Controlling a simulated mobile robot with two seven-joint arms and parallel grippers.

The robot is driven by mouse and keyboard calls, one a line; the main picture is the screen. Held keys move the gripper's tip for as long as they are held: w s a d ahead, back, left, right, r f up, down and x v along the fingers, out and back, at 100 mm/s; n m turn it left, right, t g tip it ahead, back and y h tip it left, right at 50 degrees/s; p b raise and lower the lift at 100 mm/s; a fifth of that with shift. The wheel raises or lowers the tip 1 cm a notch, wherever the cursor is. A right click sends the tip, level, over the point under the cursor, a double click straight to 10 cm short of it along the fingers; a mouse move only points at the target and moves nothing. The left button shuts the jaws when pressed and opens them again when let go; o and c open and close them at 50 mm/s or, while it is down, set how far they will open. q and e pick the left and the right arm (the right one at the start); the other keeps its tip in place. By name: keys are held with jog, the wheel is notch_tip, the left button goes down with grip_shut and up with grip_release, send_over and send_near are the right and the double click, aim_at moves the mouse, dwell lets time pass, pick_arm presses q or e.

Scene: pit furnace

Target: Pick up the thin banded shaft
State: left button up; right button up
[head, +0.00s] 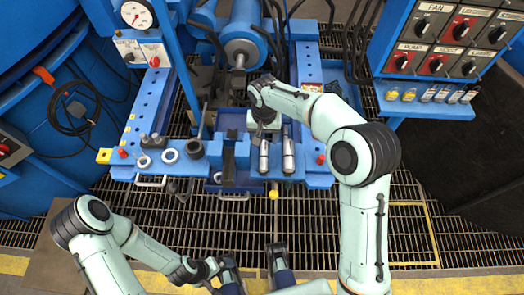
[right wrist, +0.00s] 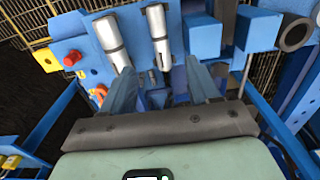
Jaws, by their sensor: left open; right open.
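I cannot tell for sure which is the thin banded one. My right gripper (right wrist: 161,85) is open, its two blue fingers apart near the shafts' lower ends, with nothing clearly held. In the head view its fingertips are mostly hidden. My left gripper (head: 253,264) is open and empty over the grating.
The blue fixture's front rail (head: 318,182) carries rings (head: 170,155), a dark collar (head: 194,148) and a red knob (head: 321,159). Blue blocks (head: 242,148) stand left of the shafts. A control panel (head: 450,35) is at right. Floor grating (head: 330,225) lies open in front.

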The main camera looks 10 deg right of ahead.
send_over(263, 157)
notch_tip(263, 157, down, 6)
jog(key=shift+d+f+b, duration=0.1)
jog(key=shift+f+b, duration=0.05)
jog(key=shift+b, duration=0.3)
jog(key=shift+f+b, duration=0.55)
jog(key=shift+f, duration=2.65)
jog(key=shift+r, duration=0.1)
grip_shut()
